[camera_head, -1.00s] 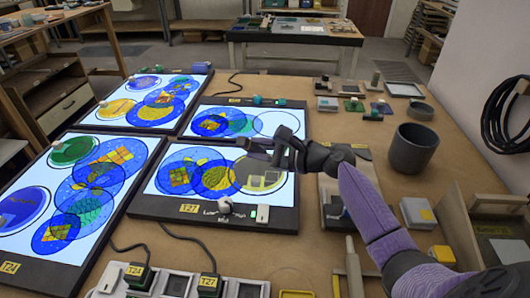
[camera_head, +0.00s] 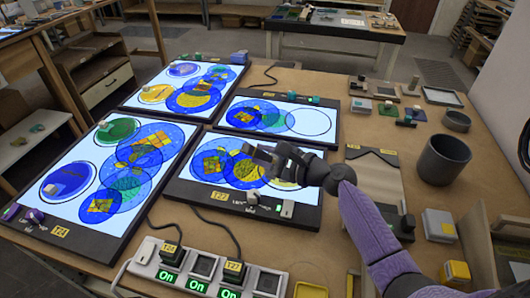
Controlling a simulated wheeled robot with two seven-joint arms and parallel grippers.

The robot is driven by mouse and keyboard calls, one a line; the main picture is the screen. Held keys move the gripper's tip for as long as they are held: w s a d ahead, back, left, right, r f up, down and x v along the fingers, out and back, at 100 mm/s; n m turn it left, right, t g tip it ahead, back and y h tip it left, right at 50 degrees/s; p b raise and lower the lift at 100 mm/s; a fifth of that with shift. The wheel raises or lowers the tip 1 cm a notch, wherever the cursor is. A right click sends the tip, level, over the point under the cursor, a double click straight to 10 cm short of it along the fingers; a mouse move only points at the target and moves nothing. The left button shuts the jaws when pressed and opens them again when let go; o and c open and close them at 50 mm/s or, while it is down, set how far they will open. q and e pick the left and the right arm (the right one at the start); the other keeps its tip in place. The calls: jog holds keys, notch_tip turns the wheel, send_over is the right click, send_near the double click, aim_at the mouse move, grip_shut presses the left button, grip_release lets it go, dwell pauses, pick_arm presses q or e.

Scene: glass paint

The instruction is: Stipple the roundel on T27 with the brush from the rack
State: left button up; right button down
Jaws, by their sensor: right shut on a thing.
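The lit panel T27 (camera_head: 192,184) lies on the table, its yellow label (camera_head: 220,196) on the front edge. Overlapping blue discs with yellow patches lie on its left and middle. A pale yellow-green roundel (camera_head: 284,184) at its right side is partly covered by my right gripper and wrist. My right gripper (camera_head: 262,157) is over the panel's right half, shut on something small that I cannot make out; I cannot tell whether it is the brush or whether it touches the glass. My left gripper is out of view.
Other lit panels lie behind and to the left, one labelled T24 (camera_head: 59,231). A power strip (camera_head: 208,270) with green On displays and cables sits in front. A dark grey pot (camera_head: 443,160) and a tan-and-black board (camera_head: 372,178) stand right. Small blocks crowd the back right.

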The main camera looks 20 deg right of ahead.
jog(key=shift+f, duration=0.2)
jog(key=shift+f, duration=0.3)
dwell(1.0)
notch_tip(320, 180, up, 2)
jog(key=shift+r+p, duration=0.25)
jog(key=shift+p, duration=0.75)
jog(key=shift+f, duration=0.15)
jog(key=s+d, duration=0.1)
jog(key=d, duration=0.1)
jog(key=s+d, duration=0.2)
